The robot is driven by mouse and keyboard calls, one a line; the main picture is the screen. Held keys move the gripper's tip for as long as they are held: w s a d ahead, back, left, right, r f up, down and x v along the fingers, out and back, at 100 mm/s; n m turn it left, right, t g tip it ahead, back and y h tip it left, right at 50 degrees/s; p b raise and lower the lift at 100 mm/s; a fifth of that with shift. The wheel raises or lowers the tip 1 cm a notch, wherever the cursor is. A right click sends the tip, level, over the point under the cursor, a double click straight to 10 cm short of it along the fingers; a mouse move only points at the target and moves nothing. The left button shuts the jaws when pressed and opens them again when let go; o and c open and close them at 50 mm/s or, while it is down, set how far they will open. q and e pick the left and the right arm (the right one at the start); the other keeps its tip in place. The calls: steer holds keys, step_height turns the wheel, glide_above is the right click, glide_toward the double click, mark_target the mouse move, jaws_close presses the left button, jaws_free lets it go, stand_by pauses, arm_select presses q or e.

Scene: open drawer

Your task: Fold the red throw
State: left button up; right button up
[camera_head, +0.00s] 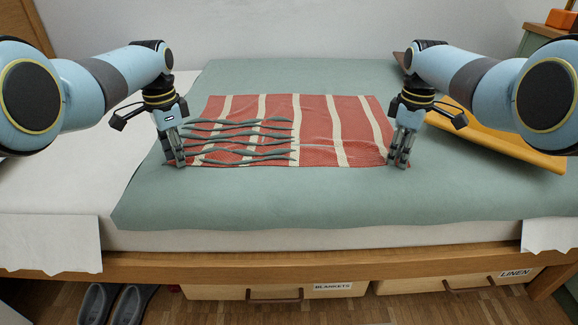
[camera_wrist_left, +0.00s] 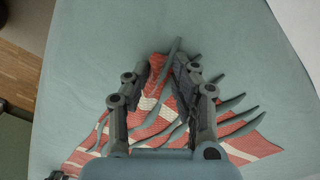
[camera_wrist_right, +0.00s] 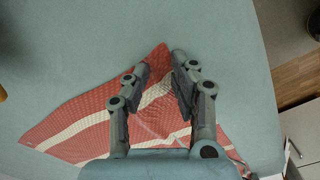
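The red throw (camera_head: 315,125) with cream stripes lies spread on the green bed cover (camera_head: 300,205). Wavy grey-green strips (camera_head: 240,133) cross its left half, where the cloth looks uneven. My left gripper (camera_head: 176,164) points down at the throw's near left corner. In the left wrist view, its fingers (camera_wrist_left: 160,72) stand apart around the red corner. My right gripper (camera_head: 399,163) points down at the near right corner. In the right wrist view, its fingers (camera_wrist_right: 161,65) are apart with the red corner between them. Whether either touches the cloth is unclear.
A yellow folded item (camera_head: 500,135) lies on the right of the bed, partly behind my right arm. White bedding (camera_head: 50,185) shows at the left. Drawers labelled BLANKETS (camera_head: 340,287) and LINEN (camera_head: 510,273) are below the bed. Grey slippers (camera_head: 95,305) stand on the floor.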

arm_select(q)
steer(key=shift+s+f, duration=0.15)
steer(key=shift+f, duration=0.1)
steer(key=c, duration=0.3)
arm_select(e)
steer(key=shift+s+f, duration=0.15)
steer(key=shift+f, duration=0.1)
steer(key=c, duration=0.3)
arm_select(q)
jaws_close()
arm_select(e)
jaws_close()
arm_select(q)
steer(key=shift+s+f, duration=0.1)
steer(key=shift+f, duration=0.05)
arm_select(e)
steer(key=shift+s+f, duration=0.1)
